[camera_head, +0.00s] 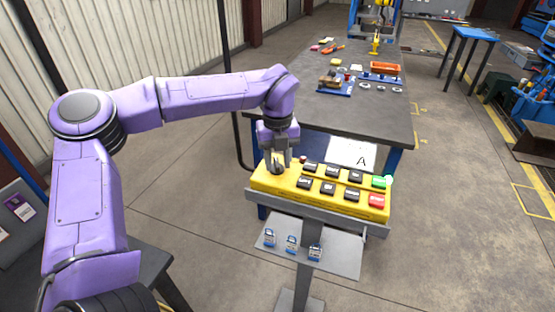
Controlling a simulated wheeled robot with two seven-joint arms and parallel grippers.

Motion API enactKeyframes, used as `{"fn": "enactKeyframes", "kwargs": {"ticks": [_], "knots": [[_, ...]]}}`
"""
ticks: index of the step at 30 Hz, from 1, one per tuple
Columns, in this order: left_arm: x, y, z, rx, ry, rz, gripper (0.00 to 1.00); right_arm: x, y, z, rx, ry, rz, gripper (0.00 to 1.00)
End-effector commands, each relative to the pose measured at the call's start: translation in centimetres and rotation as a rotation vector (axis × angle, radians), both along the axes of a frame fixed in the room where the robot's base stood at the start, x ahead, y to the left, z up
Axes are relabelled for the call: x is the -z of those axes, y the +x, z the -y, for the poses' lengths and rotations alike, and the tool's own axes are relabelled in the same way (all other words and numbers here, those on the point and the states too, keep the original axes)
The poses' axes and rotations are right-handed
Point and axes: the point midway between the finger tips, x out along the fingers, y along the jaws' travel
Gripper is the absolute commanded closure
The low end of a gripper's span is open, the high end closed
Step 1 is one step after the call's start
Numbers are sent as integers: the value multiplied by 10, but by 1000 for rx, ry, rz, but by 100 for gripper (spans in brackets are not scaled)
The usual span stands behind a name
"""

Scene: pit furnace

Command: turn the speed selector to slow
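A yellow control panel (340,203) sits on a grey stand. It carries several black buttons, a green one (379,182) and a red one (376,201). My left gripper (277,166) points down over the panel's left end, around or just above a dark knob (278,168), which may be the speed selector. The fingers hide most of that knob, so its pointing direction and any grip on it cannot be told. The labels are too small to read. My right gripper is not in view.
A grey shelf (342,255) with several small padlocks is below the panel. A dark workbench (370,115) stands behind, with an orange tray (385,68) and a blue tray of parts (335,91). A white sheet marked A (350,153) lies behind the panel.

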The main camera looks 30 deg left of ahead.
Motion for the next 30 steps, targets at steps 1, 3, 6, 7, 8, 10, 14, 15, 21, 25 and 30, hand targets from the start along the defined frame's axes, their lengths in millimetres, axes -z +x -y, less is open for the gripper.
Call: {"fn": "enactKeyframes", "kwargs": {"ticks": [1, 3, 6, 7, 8, 10, 14, 15, 21, 25, 30], "knots": [[0, 0, 0, 0, 0, -1, 61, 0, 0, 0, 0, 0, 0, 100], [1, 0, 0, 1, 0, -1, 61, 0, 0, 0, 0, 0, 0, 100], [0, 0, 0, 1, 0, -3, 61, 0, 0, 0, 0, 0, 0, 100], [-1, 0, 0, 1, 1, -2, 61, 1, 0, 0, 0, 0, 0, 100], [-3, 0, 0, 1, 1, -2, 61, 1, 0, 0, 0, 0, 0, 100], [-13, 0, 0, 1, 1, 1, 61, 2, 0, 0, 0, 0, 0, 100], [-43, 1, 0, 0, 1, 2, 61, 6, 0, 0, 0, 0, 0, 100], [-53, 0, 1, -1, 0, 3, 61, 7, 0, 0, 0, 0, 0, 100], [-93, 0, 0, -1, 1, 0, 61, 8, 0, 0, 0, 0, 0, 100], [-104, 0, 1, 0, 1, -1, 61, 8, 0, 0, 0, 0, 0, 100], [-105, 0, 1, 1, 1, -2, 61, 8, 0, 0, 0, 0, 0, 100]]}}
